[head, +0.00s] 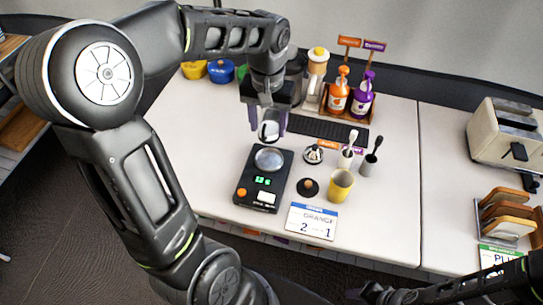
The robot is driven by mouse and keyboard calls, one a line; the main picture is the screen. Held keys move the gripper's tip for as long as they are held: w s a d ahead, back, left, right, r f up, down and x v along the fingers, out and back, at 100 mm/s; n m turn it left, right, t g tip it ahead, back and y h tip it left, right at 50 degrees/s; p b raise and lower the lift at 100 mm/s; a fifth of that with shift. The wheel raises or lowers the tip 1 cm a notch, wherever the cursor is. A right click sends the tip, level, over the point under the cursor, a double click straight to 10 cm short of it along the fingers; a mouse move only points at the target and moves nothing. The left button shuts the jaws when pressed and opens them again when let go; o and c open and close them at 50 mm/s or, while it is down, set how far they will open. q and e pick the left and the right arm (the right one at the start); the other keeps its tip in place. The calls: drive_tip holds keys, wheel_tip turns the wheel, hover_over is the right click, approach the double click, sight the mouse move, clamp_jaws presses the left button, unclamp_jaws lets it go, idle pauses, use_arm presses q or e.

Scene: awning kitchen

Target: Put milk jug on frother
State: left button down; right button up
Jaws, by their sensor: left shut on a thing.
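My left gripper (268,121) points down and is shut on a small silvery milk jug (268,133), mostly hidden between its fingers. Just below the jug in the picture lies a flat black device (256,191), which I take to be the frother. It has a round grey plate (268,158), green lit digits and an orange knob. The plate looks bare, and a gap shows between it and the jug. My right arm comes in at the bottom right; its gripper (385,294) is dark and cut by the frame edge, its jaws unclear.
Right of the device stand a yellow cup (341,186), a black disc with an orange knob (308,188) and a sign card (311,222). Behind are a black grate (328,131) and orange (338,96) and purple (362,99) bottles. A toaster (505,137) stands far right.

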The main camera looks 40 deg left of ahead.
use_arm(q)
drive_tip(key=shift+f, duration=0.15)
drive_tip(key=shift+f, duration=3)
drive_tip(key=shift+f, duration=1.9)
drive_tip(key=shift+f, duration=0.2)
drive_tip(key=c, duration=0.6)
unclamp_jaws()
drive_tip(key=shift+o, duration=0.2)
